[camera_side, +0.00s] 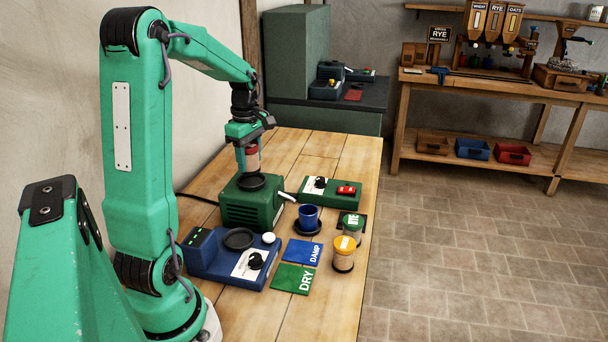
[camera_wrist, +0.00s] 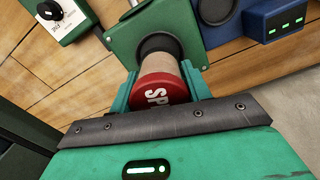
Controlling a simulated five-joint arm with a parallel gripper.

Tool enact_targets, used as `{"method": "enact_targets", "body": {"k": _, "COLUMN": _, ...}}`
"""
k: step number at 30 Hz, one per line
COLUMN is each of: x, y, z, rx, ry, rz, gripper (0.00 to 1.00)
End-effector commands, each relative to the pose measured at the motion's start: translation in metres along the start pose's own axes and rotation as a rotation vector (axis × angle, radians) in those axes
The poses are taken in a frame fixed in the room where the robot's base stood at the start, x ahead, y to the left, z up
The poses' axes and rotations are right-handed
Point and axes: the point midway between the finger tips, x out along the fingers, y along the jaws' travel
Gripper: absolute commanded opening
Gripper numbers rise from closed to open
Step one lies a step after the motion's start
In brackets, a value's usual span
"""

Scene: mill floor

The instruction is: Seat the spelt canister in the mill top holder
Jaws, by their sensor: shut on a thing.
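The spelt canister (camera_side: 253,158) has a clear body with tan contents and a red lid marked "SP" in the wrist view (camera_wrist: 162,88). My gripper (camera_side: 249,150) is shut on it, with green fingers on both sides, also seen in the wrist view (camera_wrist: 160,90). The green mill (camera_side: 250,208) stands on the bench below. Its black round top holder (camera_side: 262,182) is directly beneath the canister and also shows in the wrist view (camera_wrist: 160,42). The canister looks upright and just above the holder; I cannot tell whether its base touches it.
A blue device (camera_side: 210,258) with a round black pad stands in front of the mill.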

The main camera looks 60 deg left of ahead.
Motion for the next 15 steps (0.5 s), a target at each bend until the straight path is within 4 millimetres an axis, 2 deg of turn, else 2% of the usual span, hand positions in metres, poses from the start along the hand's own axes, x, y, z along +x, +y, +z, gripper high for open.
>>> {"method": "enact_targets", "body": {"k": 6, "x": 0.016, "y": 0.0, "z": 0.0, "rx": 0.0, "ry": 0.0, "rz": -0.001, "gripper": 0.19}}
{"method": "enact_targets", "body": {"k": 15, "x": 0.026, "y": 0.0, "z": 0.0, "rx": 0.0, "ry": 0.0, "rz": 0.0, "gripper": 0.19}}
